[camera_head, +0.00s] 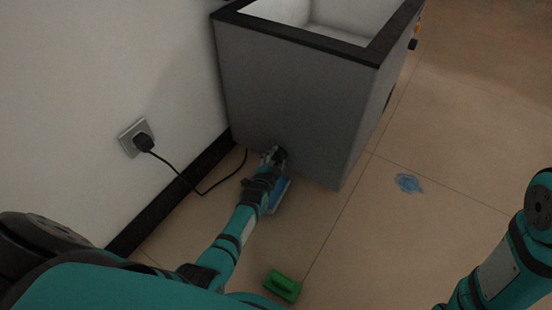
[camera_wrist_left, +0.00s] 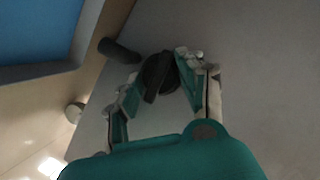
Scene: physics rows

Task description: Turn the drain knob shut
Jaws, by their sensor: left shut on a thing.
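The drain knob (camera_wrist_left: 157,78) is a dark round knob with a bar-like handle, low on the side of a grey tub (camera_head: 285,95). In the head view, my left gripper (camera_head: 271,156) reaches the lower part of that side and largely hides the knob. In the left wrist view, the teal and pale fingers of my left gripper (camera_wrist_left: 163,72) are on both sides of the knob, shut on it. A dark drain spout (camera_wrist_left: 118,50) sticks out beside the knob. My right arm shows at the right edge, but its gripper is out of view.
A blue tray (camera_head: 280,192) lies on the floor below the knob, partly hidden by my left arm. A green block (camera_head: 282,285) lies nearer. A blue puddle (camera_head: 408,183) is on the floor to the right. A black cord (camera_head: 190,184) runs from a wall socket (camera_head: 130,138).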

